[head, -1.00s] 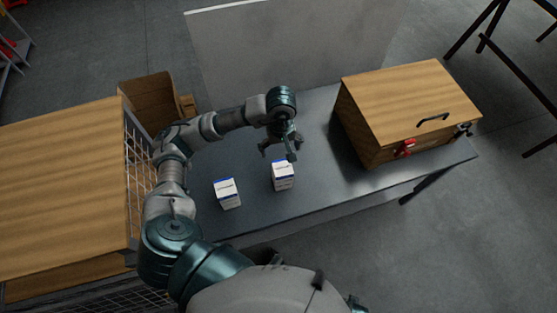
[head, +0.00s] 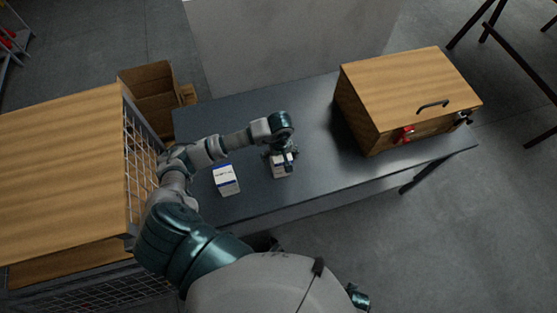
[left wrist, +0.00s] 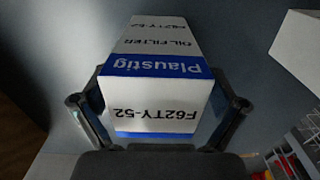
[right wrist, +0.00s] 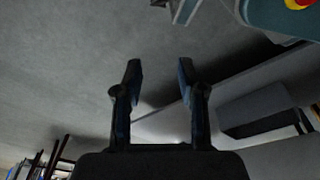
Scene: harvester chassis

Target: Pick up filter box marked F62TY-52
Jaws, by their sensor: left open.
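The filter box marked F62TY-52 (left wrist: 158,85) is white with a blue band reading "Plaustig". It stands on the grey table, and in the head view the box (head: 281,168) is partly hidden under my left gripper (head: 281,154). In the left wrist view my left gripper (left wrist: 160,112) is open, with one finger on each side of the box. I cannot tell whether the fingers touch it. A second white and blue box (head: 227,181) stands to the left on the table. My right gripper (right wrist: 157,85) is open and empty over the floor in the right wrist view.
The grey table (head: 310,115) is clear between the boxes and a wooden chest (head: 410,95) with a handle and red latch at the right. A wooden-topped mesh cage (head: 60,170) stands at the left. An open cardboard box (head: 150,97) is behind it.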

